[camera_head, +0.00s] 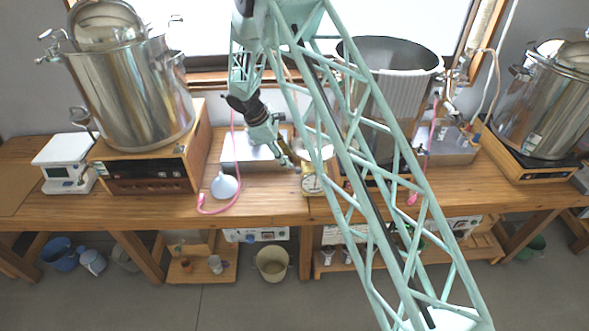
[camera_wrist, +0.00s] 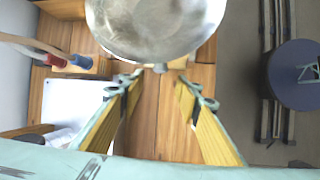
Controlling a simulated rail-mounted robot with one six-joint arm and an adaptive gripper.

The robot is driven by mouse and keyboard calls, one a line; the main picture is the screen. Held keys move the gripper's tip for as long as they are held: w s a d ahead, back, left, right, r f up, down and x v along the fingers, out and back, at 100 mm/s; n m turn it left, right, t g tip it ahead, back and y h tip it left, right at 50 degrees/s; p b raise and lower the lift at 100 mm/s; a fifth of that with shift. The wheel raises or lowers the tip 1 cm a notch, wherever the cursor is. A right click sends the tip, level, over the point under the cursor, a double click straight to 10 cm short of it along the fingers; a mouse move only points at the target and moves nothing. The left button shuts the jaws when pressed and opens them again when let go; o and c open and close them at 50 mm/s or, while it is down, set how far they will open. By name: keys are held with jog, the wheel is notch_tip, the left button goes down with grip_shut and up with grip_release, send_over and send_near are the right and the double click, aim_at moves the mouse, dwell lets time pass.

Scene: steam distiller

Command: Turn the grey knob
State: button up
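A kitchen scale (camera_head: 312,185) with a round dial and a metal pan stands near the table's front edge in the head view. In the wrist view its round steel pan (camera_wrist: 155,28) fills the top middle. A small grey knob (camera_wrist: 161,67) shows at the pan's lower edge, just beyond and between my fingertips. I cannot tell for certain that it is the knob of the task. My gripper (camera_wrist: 160,84) is open and empty, its yellow-padded fingers apart, with wood below. In the head view my gripper (camera_head: 287,160) is just left of the scale.
A steel pot (camera_head: 130,95) on a wooden-framed heater stands left, another pot (camera_head: 550,100) far right. A large open vessel (camera_head: 390,60) stands behind my arm. A white funnel (camera_head: 224,186) and pink hose lie left of the scale. Red and blue handles (camera_wrist: 68,61) show in the wrist view.

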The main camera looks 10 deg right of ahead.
aim_at(298, 171)
jog(key=x, duration=0.8)
jog(key=shift+f+p, duration=0.4)
jog(key=shift+d, duration=0.1)
jog(key=shift+c, duration=0.9)
jog(key=c, duration=0.7)
